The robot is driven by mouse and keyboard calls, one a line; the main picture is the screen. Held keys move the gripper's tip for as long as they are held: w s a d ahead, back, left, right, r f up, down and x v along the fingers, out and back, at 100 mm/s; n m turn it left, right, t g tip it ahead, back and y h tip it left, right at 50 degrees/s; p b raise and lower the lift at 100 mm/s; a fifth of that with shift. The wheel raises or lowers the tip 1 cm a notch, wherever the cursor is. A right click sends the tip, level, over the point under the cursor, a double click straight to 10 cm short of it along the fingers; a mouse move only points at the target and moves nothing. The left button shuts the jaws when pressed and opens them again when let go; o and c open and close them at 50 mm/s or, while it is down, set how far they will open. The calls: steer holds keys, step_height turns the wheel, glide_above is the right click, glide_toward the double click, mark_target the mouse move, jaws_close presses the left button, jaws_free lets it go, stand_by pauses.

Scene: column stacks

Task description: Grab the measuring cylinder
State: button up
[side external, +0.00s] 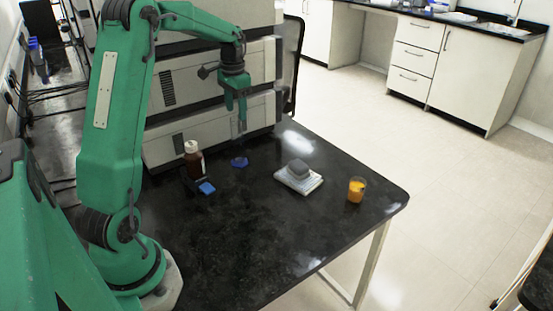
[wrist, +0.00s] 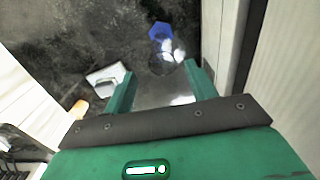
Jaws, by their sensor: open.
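The measuring cylinder (side external: 239,162) stands on the black bench, in front of the stacked instrument. Its blue six-sided foot shows clearly, while its clear tube is faint. In the wrist view its blue foot (wrist: 159,30) is at the top centre, with the see-through tube reaching down toward the gap between the fingers. My gripper (side external: 236,105) is open and points down above the cylinder in the side view. In the wrist view my gripper (wrist: 159,69) has its two green fingers apart, with no solid object held. Whether the tube's top is between the fingers I cannot tell.
A brown bottle with a white cap (side external: 194,160) and a small black-and-blue item (side external: 206,188) stand left of the cylinder. A scale with a grey block (side external: 298,184) and an orange-filled beaker (side external: 356,190) are to the right. The instrument stack (side external: 170,142) rises close behind.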

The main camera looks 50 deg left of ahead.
mark_target(238, 129)
steer(key=shift+a+f, duration=0.2)
steer(key=shift+f, duration=1.25)
steer(key=shift+f, duration=0.1)
steer(key=shift+w+f, duration=0.1)
steer(key=shift+f, duration=2.4)
jaws_close()
steer(key=shift+r, duration=0.15)
